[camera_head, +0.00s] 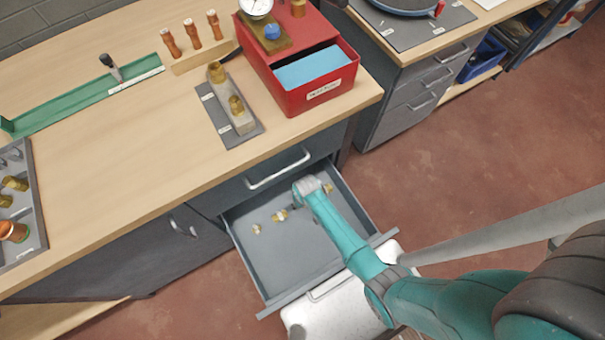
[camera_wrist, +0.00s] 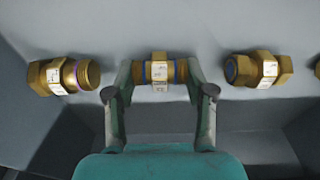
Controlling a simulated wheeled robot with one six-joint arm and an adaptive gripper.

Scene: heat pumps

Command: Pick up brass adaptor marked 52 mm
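Several brass adaptors lie in a row in the open drawer (camera_head: 300,258). In the wrist view, one brass adaptor (camera_wrist: 159,71) with a white label and blue bands sits between the two fingers of my gripper (camera_wrist: 160,76). The fingers are at its two ends. I cannot tell whether they press on it. Another labelled adaptor (camera_wrist: 63,75) lies to the left, with a purplish band, and one (camera_wrist: 259,69) to the right. Part of a further one (camera_wrist: 317,69) shows at the right edge. The size marks are too small to read. In the head view my gripper hides the adaptor below it.
Drawer walls enclose the row, with one wall close beside the left adaptor in the wrist view. Above the drawer is a wooden bench (camera_head: 120,150) with a red box (camera_head: 318,92) and a grey tray (camera_head: 212,110) holding brass fittings. Bare drawer floor lies towards its front.

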